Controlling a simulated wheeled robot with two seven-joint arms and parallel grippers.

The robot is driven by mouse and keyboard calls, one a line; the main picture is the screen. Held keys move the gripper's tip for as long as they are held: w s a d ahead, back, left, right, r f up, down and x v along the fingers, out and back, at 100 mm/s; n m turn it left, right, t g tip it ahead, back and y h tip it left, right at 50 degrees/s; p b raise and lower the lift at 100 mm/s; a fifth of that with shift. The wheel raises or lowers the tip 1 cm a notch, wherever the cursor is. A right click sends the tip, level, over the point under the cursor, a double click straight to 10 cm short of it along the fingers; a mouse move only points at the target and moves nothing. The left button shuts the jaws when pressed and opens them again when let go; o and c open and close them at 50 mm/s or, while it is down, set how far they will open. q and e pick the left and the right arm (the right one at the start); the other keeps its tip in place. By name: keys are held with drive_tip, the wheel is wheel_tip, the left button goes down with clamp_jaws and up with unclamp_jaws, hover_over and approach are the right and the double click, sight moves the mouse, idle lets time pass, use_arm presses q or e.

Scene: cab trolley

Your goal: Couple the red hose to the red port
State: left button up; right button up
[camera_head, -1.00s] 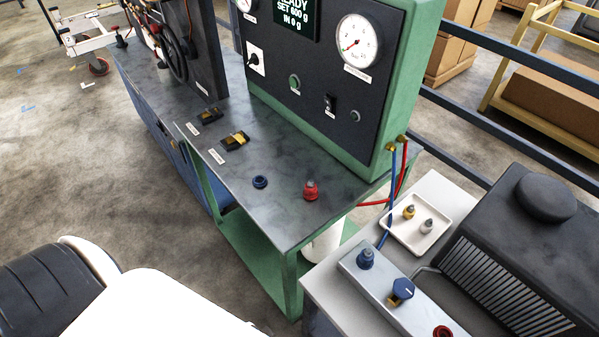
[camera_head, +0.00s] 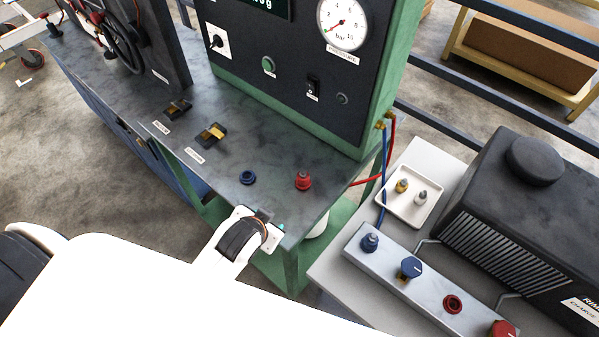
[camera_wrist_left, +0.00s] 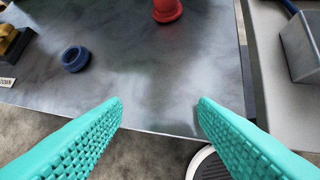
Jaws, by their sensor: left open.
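The red hose (camera_head: 391,150) hangs from a brass fitting at the side of the green cabinet. In the head view my arm mostly hides this gripper (camera_head: 279,227). My right gripper is not in view.
A blue ring (camera_head: 247,177) lies left of the red coupler. The blue hose (camera_head: 383,190) ends at a coupler (camera_head: 370,243) on the manifold (camera_head: 430,287). A blue knob (camera_head: 411,267) and red knob (camera_head: 503,330) flank the red port. A white tray (camera_head: 407,222) holds two small fittings.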

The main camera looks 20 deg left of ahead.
use_arm(q)
drive_tip(key=w+d+r+m+t+h, duration=0.25)
drive_tip(key=w+d+r+t, duration=0.2)
drive_tip(key=w+r, duration=0.35)
drive_tip(key=w+d+r+m+t+h, duration=0.1)
drive_tip(key=w+d+r+m+t, duration=0.35)
drive_tip(key=w+r, duration=0.3)
drive_tip(key=d+r+m+h, duration=0.8)
drive_tip(key=d+m+h, duration=0.1)
drive_tip(key=h, duration=0.1)
drive_tip(key=s+d+m+g+h, duration=0.3)
drive_tip(key=d+m+g+h, duration=0.3)
drive_tip(key=m, duration=0.4)
drive_tip(key=m+g+y, duration=1)
drive_tip(key=m+y, duration=0.1)
drive_tip(key=y, duration=0.8)
hover_over(303, 171)
wheel_tip(303, 171, down, 15)
drive_tip(key=shift+f+p, duration=0.1)
drive_tip(key=shift+p, duration=0.3)
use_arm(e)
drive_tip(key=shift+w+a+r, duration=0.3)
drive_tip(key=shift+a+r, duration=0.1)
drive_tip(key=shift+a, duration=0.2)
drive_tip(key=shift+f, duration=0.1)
